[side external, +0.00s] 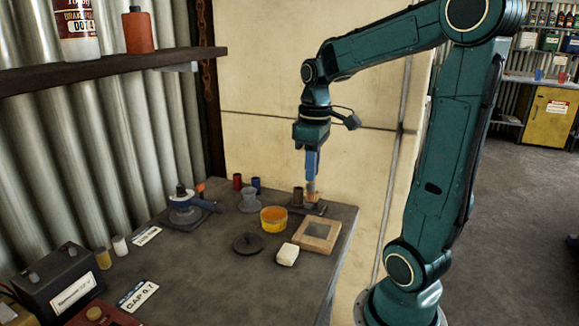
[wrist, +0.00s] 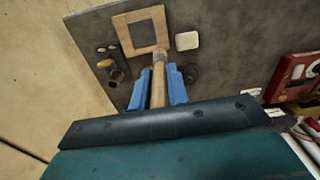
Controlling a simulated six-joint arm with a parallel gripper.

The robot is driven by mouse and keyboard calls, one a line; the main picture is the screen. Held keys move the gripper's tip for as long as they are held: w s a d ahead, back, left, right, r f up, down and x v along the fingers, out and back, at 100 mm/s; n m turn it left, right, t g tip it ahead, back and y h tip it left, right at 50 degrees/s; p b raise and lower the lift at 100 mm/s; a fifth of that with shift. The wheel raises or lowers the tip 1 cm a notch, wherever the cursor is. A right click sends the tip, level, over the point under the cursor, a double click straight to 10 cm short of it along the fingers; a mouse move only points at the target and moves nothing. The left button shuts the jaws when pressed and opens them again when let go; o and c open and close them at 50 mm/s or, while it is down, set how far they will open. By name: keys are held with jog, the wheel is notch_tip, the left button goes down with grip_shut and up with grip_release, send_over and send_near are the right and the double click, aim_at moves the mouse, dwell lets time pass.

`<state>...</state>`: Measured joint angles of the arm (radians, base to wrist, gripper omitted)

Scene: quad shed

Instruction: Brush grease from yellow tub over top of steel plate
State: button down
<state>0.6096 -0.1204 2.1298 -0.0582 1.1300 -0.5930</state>
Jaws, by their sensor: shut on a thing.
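My gripper (side external: 312,170) has blue fingers and is shut on the wooden handle of a brush (wrist: 158,84). The brush points down, and its metal collar shows in the wrist view; its bristle tip is hard to make out. In the side view it appears at the dark stand near the table's back right; I cannot tell whether it touches. The yellow tub (side external: 273,222), with orange-yellow grease inside, stands open left of the brush. The grey steel plate (side external: 319,231) lies in a wooden frame (side external: 305,244) in front; it also shows in the wrist view (wrist: 143,33).
A dark stand with a brown cup (side external: 298,196) is beside the brush. A white block (side external: 287,254), a black lid (side external: 248,243) and a clear cup (side external: 249,202) stand around the tub. Red (side external: 237,181) and blue (side external: 256,185) cups are behind. An angle grinder (side external: 186,207) lies left.

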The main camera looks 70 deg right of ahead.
jog(key=shift+s+d+r, duration=0.1)
jog(key=shift+s+r, duration=0.1)
jog(key=shift+s, duration=0.25)
jog(key=shift+s+r, duration=0.15)
jog(key=shift+s, duration=0.3)
jog(key=shift+f, duration=0.1)
jog(key=shift+f, duration=2.4)
